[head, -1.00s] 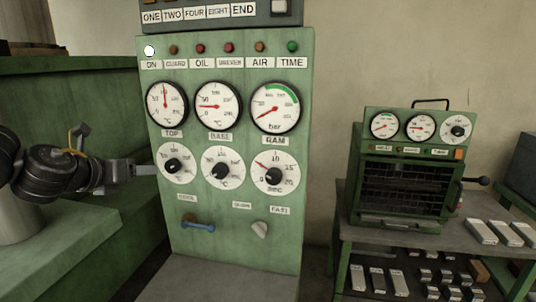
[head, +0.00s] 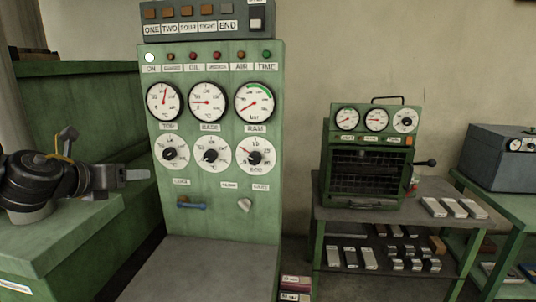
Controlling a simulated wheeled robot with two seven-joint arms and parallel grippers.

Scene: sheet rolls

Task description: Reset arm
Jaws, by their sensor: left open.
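My left gripper (head: 136,175) comes in from the left edge and points right, beside the left side of the green control panel (head: 216,225). Its jaws are open and nothing shows between them. The panel carries a row of lamps, three upper gauges, three lower dials, a blue lever (head: 191,205) and a pale knob (head: 245,205). My right gripper is not in view.
A grey button box (head: 206,25) sits on top of the panel. A green oven (head: 371,152) stands on a metal table (head: 340,213) at right, with metal blocks around and below. A grey box (head: 497,160) is farther right. A green bench (head: 60,240) lies under my left arm.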

